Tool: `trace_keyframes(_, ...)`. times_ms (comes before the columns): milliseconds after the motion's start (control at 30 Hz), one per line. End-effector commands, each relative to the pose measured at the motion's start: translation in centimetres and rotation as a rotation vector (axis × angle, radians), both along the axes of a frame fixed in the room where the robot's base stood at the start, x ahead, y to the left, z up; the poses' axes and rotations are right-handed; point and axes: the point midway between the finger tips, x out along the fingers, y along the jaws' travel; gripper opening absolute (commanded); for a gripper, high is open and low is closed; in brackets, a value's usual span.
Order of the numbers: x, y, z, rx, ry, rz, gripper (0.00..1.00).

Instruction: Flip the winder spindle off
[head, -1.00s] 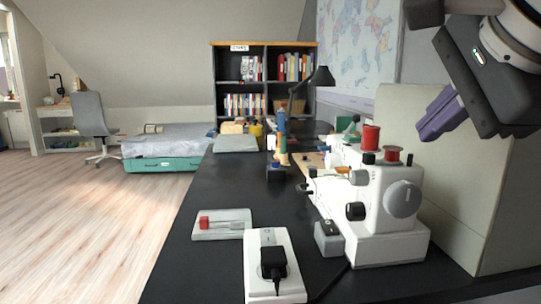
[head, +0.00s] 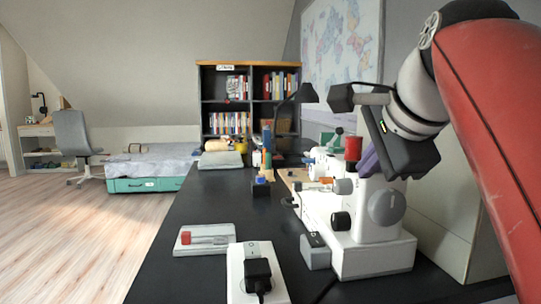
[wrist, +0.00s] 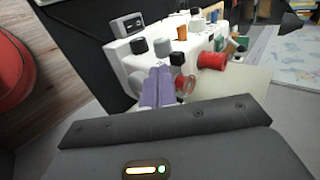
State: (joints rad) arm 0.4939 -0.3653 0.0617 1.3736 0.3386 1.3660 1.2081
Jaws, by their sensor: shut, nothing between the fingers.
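The white sewing machine (head: 365,257) stands on the black table at the right. A large red thread spool (head: 353,148) is upright on its top and also shows in the wrist view (wrist: 211,61). A small clear and red bobbin (wrist: 187,86), which seems to sit on the winder spindle, is just right of my fingers in the wrist view; the spindle itself is mostly hidden. My gripper (wrist: 160,68) is shut and empty, its purple fingers (head: 367,162) together over the machine's top beside the bobbin. I cannot tell whether they touch it.
A beige panel (head: 440,210) stands close behind the machine at the right. A foot pedal or power block with a black plug (head: 258,272) and a white tray with a red item (head: 205,239) lie at the front left. The table's left side is mostly clear.

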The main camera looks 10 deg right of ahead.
Motion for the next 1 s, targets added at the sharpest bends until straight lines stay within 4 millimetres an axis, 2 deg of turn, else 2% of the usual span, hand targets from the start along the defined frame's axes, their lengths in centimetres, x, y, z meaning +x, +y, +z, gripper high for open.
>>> trace_keyframes(200, 1.8, 0.0, 0.1, 0.000, -0.001, -0.001, 0.00)
trace_keyframes(567, 2.0, 0.0, 0.1, 0.000, 0.000, -0.001, 0.00)
trace_keyframes(800, 3.8, 0.0, 0.2, 0.000, 0.002, 0.000, 0.00)
trace_keyframes(1000, 3.9, 0.0, 0.1, 0.000, -0.002, -0.001, 0.00)
